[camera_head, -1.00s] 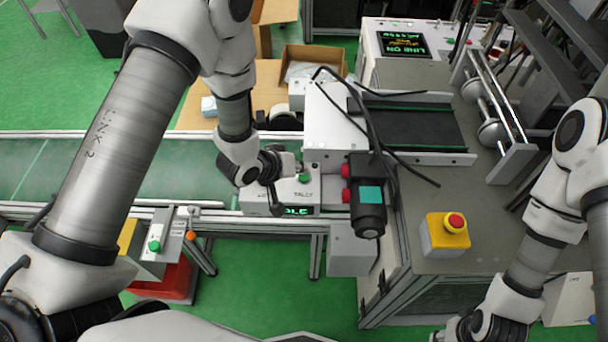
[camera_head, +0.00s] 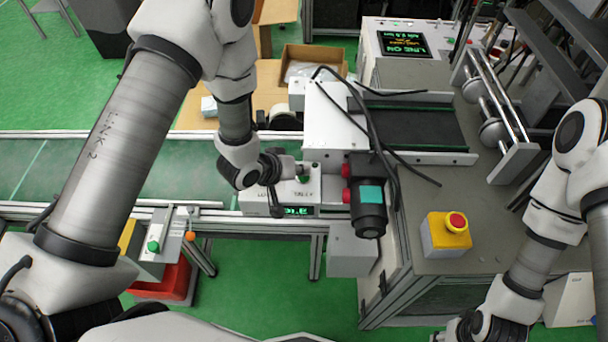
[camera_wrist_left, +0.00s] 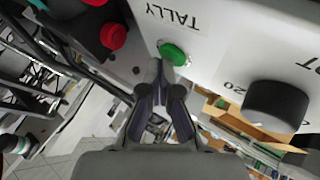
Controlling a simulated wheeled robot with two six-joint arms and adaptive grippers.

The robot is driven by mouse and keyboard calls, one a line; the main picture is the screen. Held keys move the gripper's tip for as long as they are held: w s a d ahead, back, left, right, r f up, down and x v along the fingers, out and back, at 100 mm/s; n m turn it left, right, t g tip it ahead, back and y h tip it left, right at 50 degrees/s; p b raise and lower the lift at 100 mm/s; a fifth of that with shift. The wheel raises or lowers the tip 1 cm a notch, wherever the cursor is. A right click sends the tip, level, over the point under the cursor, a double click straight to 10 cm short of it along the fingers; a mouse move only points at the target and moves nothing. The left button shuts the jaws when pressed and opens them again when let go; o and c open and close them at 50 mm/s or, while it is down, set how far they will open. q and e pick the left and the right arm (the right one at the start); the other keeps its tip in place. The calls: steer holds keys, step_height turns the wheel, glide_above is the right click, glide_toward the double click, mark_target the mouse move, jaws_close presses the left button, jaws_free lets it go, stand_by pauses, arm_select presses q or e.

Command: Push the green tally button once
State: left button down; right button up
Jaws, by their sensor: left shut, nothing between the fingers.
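The green tally button (camera_head: 303,179) is on top of a white box (camera_head: 311,193) with a lit green display on its front. It also shows in the wrist view (camera_wrist_left: 174,53), beside the printed word TALLY. My left gripper (camera_head: 305,169) is shut and empty, its tip at the button and partly covering it from above. In the wrist view the closed fingertips (camera_wrist_left: 163,72) lie right beside the button's edge; I cannot tell whether they press it. My right gripper (camera_head: 468,330) is at the bottom edge, partly cut off, its fingers not clear.
A black knob (camera_wrist_left: 276,105) is on the same box. A dark motor (camera_head: 367,205) with red buttons stands right of it. Another green button (camera_head: 153,246) is on a small panel at left. A yellow box with a red button (camera_head: 446,236) stands on the right table.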

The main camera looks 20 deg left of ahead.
arm_select(q)
steer(key=shift+f, duration=0.2)
steer(key=shift+r, duration=0.1)
stand_by(0.4)
steer(key=shift+r+p, duration=0.65)
steer(key=shift+r, duration=0.1)
step_height(320, 180, up, 5)
steer(key=p, duration=0.4)
steer(key=shift+r, duration=0.1)
stand_by(0.5)
